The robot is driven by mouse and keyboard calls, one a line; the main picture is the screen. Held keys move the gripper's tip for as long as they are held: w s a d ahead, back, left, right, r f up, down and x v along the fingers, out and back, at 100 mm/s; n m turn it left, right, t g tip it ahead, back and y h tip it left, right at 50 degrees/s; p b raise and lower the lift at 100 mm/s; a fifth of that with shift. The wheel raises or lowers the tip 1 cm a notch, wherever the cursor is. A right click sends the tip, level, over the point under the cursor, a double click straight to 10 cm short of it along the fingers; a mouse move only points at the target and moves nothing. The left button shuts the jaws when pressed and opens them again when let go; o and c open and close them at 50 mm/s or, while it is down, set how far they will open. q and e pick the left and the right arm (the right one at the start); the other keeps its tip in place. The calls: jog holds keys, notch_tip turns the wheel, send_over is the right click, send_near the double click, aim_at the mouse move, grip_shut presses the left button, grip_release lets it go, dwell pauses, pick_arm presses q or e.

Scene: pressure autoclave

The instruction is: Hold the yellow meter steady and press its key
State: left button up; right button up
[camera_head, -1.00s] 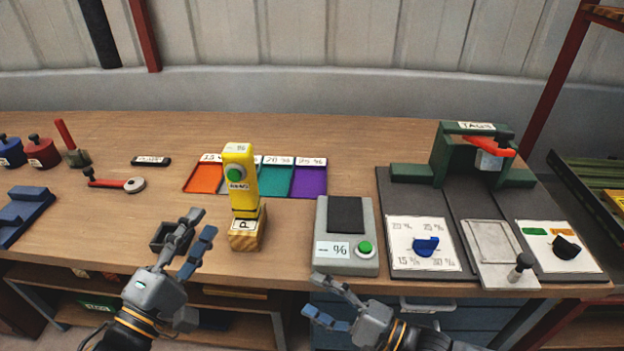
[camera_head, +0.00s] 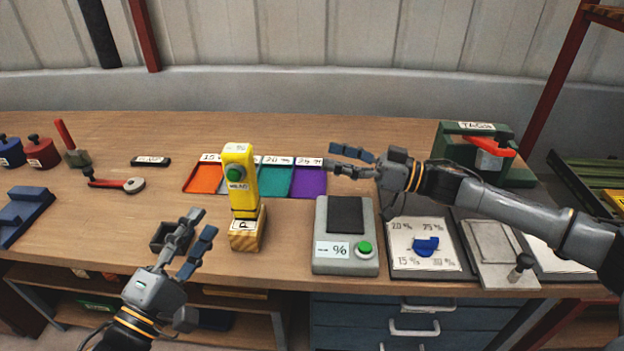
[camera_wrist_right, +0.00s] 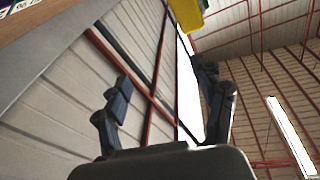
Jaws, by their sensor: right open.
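The yellow meter (camera_head: 240,200) stands upright on a wooden block (camera_head: 247,240) left of centre in the head view. Its round green key (camera_head: 234,174) is on its front, near the top. My left gripper (camera_head: 202,229) is open and empty, in front of the meter and to its left, apart from it. My right gripper (camera_head: 342,160) is open and empty to the right of the meter, its fingers pointing left toward it, above the purple tray. In the right wrist view a yellow piece of the meter (camera_wrist_right: 189,14) shows at the top, beyond the open fingers.
A grey scale (camera_head: 330,258) with a green button stands right of the meter. Coloured trays (camera_head: 310,182) lie behind it. A green tag press (camera_head: 460,150) stands at the right, partly behind my right arm. A small dark holder (camera_head: 165,236) sits by my left gripper.

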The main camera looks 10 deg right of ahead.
aim_at(254, 178)
jog(key=a+f+n+g, duration=0.1)
jog(key=a, duration=0.5)
jog(key=w+a+f+n+g, duration=0.1)
jog(key=a+n, duration=0.1)
jog(key=a, duration=0.4)
jog(key=w+a+f+n+g, duration=0.1)
jog(key=a, duration=0.6)
jog(key=shift+g, duration=0.3)
jog(key=c, duration=1.2)
pick_arm(q)
jog(key=shift+c, duration=0.6)
pick_arm(e)
jog(key=shift+c, duration=1.3)
pick_arm(q)
grip_shut()
